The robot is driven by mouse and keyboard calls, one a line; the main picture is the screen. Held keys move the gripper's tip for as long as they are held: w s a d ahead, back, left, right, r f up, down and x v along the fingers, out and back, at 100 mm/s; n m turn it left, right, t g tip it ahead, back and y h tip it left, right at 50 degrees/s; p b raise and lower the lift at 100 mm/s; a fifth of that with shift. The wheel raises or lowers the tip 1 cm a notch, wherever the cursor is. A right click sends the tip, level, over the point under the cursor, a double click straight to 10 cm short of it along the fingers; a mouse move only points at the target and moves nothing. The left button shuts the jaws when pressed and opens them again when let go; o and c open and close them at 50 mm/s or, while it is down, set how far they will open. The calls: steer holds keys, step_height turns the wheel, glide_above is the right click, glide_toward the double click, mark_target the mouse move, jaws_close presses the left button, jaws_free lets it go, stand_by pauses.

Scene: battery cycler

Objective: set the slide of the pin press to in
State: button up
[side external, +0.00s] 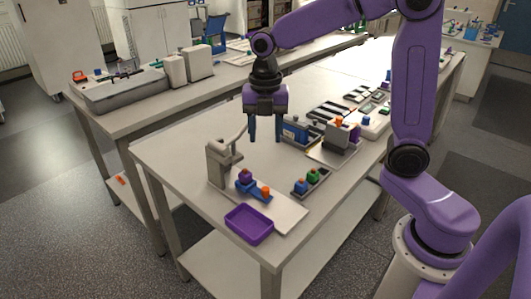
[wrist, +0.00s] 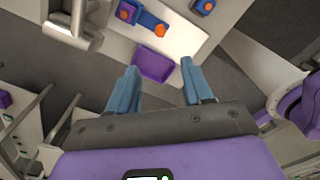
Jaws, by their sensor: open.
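The pin press (side external: 217,163) is a grey upright with a lever, standing on a pale base plate (side external: 286,217) near the table's front left. Its blue slide (side external: 257,190) carries a purple block (side external: 245,175) and has an orange knob (side external: 266,191) at its outer end. The block appears to sit out in front of the press head. In the wrist view the press (wrist: 72,28), slide (wrist: 148,20) and knob (wrist: 160,30) show at the top. My gripper (side external: 265,139) is open and empty, pointing down above and behind the press. Its blue fingers (wrist: 159,66) are apart.
A purple tray (side external: 249,236) lies at the table's front edge, just ahead of the press. A small grey tray (side external: 321,187) with blue and green blocks lies right of it. A blue box (side external: 294,132) and a grey device (side external: 340,141) stand further back.

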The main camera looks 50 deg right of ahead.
steer(key=m, duration=1.1)
glide_toward(265, 188)
step_height(265, 188, down, 10)
steer(key=shift+r, duration=0.25)
jaws_close()
steer(key=shift+w, duration=2.25)
